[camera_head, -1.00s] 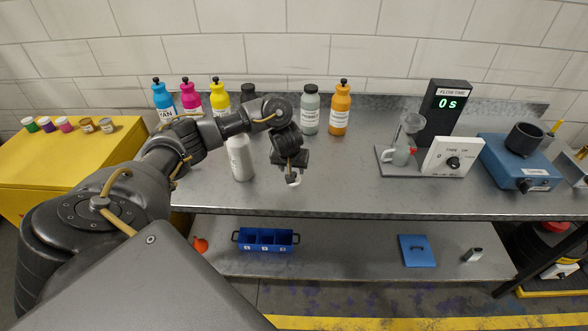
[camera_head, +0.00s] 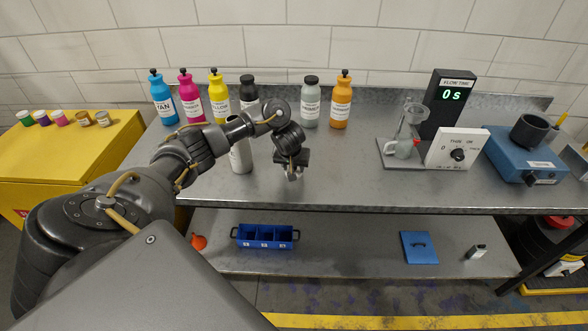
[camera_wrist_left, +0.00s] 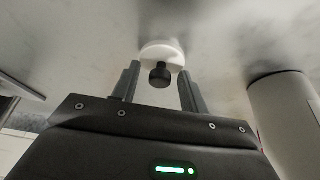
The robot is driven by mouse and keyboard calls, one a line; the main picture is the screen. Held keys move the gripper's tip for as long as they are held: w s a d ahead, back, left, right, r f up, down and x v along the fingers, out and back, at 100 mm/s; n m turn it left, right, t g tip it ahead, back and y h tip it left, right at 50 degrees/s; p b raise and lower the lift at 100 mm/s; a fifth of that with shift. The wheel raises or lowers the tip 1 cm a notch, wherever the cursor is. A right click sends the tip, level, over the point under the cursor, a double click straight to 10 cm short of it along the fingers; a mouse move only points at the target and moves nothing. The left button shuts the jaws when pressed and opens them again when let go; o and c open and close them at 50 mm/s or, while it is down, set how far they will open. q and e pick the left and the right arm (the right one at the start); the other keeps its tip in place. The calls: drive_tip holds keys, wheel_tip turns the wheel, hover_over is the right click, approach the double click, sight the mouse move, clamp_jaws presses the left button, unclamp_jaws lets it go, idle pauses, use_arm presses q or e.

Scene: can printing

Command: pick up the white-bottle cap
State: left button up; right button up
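The white-bottle cap shows in the left wrist view as a white disc with a dark knob (camera_wrist_left: 160,74), on the grey tabletop. My left gripper (camera_wrist_left: 159,82) is open, one finger on each side of the knob with gaps between. In the head view my left gripper (camera_head: 293,174) points down low over the table; the cap there is mostly hidden by it, with only a small pale patch showing. The white bottle (camera_head: 241,158) stands upright left of the gripper, partly behind my arm; it also shows in the wrist view (camera_wrist_left: 287,125). My right gripper is not in view.
A flow-cup stand (camera_head: 392,165) and blue device (camera_head: 525,155) are to the right. The table front is clear.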

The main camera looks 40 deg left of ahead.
use_arm(q)
drive_tip(key=c, duration=0.7)
drive_tip(key=shift+c, duration=0.9)
